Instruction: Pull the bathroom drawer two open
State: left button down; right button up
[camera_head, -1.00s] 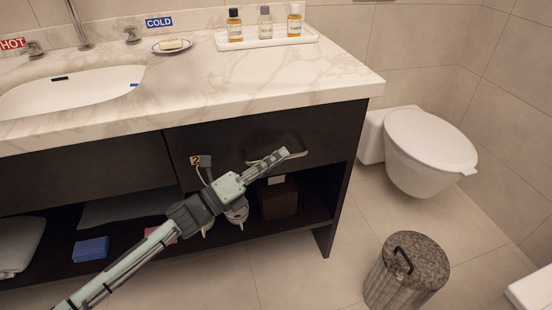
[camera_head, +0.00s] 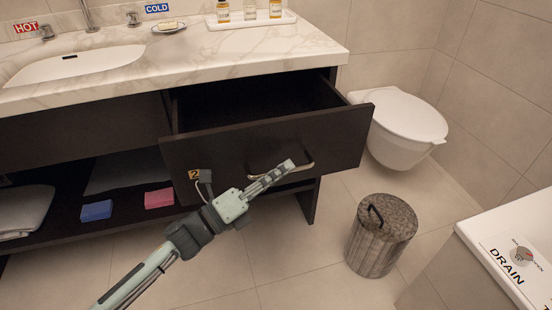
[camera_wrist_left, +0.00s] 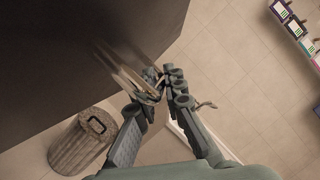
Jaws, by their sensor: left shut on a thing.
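The dark drawer front (camera_head: 230,150), marked with an orange "2" label, stands well out from the vanity in the head view. The inside of the drawer (camera_head: 250,105) shows behind the front and looks empty. Its curved metal handle (camera_head: 306,166) is on the front, right of the label. My left gripper (camera_head: 284,170) is shut on the handle. In the left wrist view the fingers of my left gripper (camera_wrist_left: 158,85) close around the handle (camera_wrist_left: 128,82) beside the dark drawer front (camera_wrist_left: 75,50). My right gripper is not in view.
A patterned bin (camera_head: 382,238) stands on the floor right of the drawer. A white toilet (camera_head: 405,125) is behind it. A white ledge with a "DRAIN" label (camera_head: 505,262) is at the lower right. The tiled floor before the drawer is clear.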

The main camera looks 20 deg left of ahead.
pick_arm(q)
jog(key=s+d, duration=0.6)
jog(key=s, duration=0.3)
jog(key=shift+s+d+p, duration=0.15)
jog(key=shift+s+p, duration=0.1)
jog(key=shift+p, duration=0.1)
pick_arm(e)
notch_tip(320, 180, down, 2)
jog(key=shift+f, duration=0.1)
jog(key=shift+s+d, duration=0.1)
pick_arm(q)
jog(key=c, duration=1.6)
grip_release()
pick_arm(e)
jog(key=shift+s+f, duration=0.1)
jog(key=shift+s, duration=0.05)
pick_arm(q)
jog(key=v, duration=1.2)
